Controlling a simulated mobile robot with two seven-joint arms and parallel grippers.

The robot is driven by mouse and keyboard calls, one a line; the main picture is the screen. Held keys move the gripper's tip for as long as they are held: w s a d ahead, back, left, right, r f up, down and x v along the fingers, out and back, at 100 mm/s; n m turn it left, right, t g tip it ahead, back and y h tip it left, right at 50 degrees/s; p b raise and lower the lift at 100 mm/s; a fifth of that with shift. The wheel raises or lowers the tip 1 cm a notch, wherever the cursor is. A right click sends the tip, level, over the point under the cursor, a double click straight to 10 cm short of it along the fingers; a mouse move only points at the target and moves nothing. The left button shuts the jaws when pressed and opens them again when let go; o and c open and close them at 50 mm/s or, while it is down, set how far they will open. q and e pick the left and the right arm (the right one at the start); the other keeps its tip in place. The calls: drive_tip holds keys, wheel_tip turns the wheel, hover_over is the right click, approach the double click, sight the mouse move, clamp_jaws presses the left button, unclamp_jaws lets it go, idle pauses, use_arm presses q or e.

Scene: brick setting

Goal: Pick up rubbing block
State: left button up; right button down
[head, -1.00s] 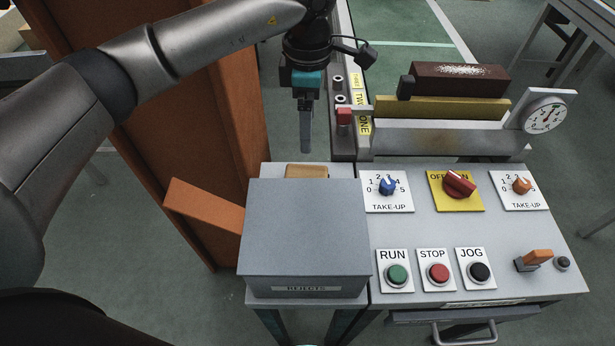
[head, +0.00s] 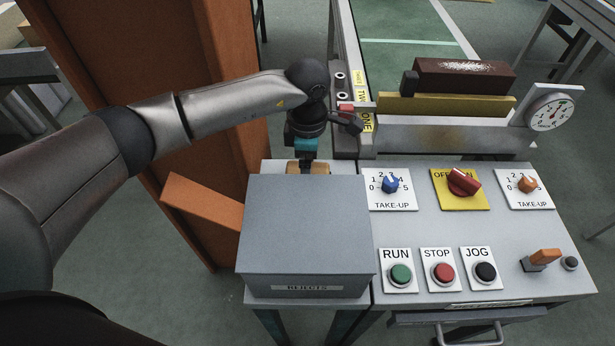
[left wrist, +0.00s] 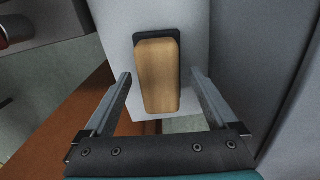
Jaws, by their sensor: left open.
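The rubbing block (left wrist: 157,75) is a tan wooden block with a dark layer along its edge. In the left wrist view it lies on a light grey surface (left wrist: 193,20), between and ahead of the two open fingers of my left gripper (left wrist: 161,85), with a gap on each side. In the head view only part of the block (head: 293,167) shows behind the grey rejects box (head: 305,225). My left gripper is right above it there, and its fingertips are hidden. My right gripper is in neither view.
The rejects box stands close on the near side of the block. A brown brick-coloured panel (head: 205,100) rises at the left. To the right is a control panel (head: 440,225) with knobs and buttons. A dial gauge (head: 549,112) stands at the back right.

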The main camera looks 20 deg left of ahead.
use_arm(q)
drive_tip(key=shift+f, duration=0.25)
drive_tip(key=shift+c, duration=0.2)
drive_tip(key=shift+r, duration=0.1)
clamp_jaws()
